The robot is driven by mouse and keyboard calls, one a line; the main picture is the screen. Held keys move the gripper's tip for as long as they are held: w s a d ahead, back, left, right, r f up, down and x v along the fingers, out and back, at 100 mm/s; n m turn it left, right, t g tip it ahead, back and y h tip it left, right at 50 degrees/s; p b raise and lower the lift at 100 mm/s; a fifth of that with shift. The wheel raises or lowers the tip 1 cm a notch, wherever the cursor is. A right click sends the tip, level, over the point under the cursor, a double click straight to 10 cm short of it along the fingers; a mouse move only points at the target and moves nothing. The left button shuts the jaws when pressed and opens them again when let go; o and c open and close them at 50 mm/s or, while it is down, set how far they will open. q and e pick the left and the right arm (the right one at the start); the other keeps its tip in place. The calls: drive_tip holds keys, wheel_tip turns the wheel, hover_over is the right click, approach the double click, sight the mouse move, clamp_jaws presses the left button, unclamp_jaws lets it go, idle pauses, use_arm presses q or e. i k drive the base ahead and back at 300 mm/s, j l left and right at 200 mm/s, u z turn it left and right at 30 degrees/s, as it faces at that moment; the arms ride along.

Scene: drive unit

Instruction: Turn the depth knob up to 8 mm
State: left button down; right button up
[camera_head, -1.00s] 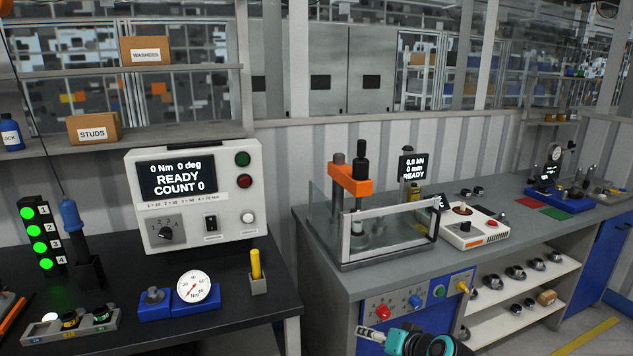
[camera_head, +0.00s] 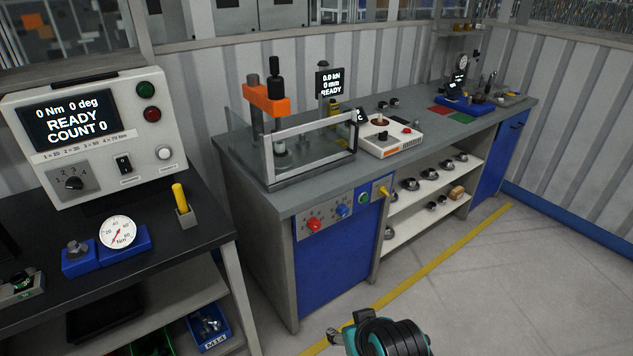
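The control panel (camera_head: 330,217) is on the front of the press bench, below the press. The press display (camera_head: 330,82) reads 0.0 kN, 0 mm, READY. A teal and black part of my arm (camera_head: 385,335) shows at the bottom, below the panel and well apart from the knobs. I see no clear fingertips of either gripper.
A green button (camera_head: 364,198) and a yellow part (camera_head: 384,190) sit right of the knobs. The press (camera_head: 266,98) stands behind a clear guard (camera_head: 310,150). The torque bench (camera_head: 150,238) is at left. Open floor (camera_head: 470,290) lies in front.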

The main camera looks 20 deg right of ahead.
sight(343, 211)
drive_tip(key=z, duration=0.45)
drive_tip(key=i+l+z, duration=0.1)
drive_tip(key=z, duration=0.3)
drive_tip(key=i+l+z, duration=0.1)
drive_tip(key=l+z, duration=0.25)
drive_tip(key=i+z, duration=0.15)
drive_tip(key=z, duration=0.25)
